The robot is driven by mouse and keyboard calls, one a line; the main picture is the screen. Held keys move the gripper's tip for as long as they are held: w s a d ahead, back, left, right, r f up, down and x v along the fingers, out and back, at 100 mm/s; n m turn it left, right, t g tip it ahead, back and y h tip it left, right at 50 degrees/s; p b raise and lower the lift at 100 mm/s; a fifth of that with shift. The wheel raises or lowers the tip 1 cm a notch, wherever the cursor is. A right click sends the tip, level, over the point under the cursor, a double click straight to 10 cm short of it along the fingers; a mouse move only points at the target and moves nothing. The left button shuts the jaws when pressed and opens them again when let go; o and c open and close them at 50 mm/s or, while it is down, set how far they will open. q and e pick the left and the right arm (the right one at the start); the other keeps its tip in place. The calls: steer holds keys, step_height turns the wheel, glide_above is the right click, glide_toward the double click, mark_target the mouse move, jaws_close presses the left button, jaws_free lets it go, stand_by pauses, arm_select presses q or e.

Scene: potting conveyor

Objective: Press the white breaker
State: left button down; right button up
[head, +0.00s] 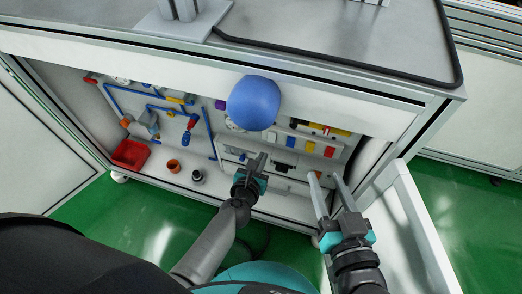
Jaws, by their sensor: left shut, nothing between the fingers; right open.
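Inside the open cabinet, a light panel (240,146) carries a row of small coloured squares: blue (291,141), yellow (310,146) and red (329,152). Below them is a pale strip with dark parts (282,168). I cannot pick out the white breaker with certainty; pale parts blend into the panel. My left gripper (257,163) is shut and empty, pointing in at the lower part of the panel and covering some of it. I cannot tell whether it touches. My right gripper (324,177) is open and empty, at the right of the cabinet opening.
A blue rounded object (253,103) hides part of the upper panel. Blue pipes (112,100), a red bin (130,154), an orange cup (174,166) and a dark cup (198,177) are at the left. An open white door (411,230) stands at the right, close to my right arm.

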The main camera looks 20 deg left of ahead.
arm_select(q)
steer(key=p+v, duration=0.1)
steer(key=v, duration=0.6)
steer(key=shift+r, duration=0.2)
arm_select(e)
steer(key=shift+w+d+r, duration=0.1)
steer(key=shift+w+r, duration=0.1)
steer(key=shift+r, duration=0.25)
steer(key=shift+w+d+r, duration=0.1)
steer(key=shift+w+r, duration=0.1)
steer(key=shift+r, duration=0.2)
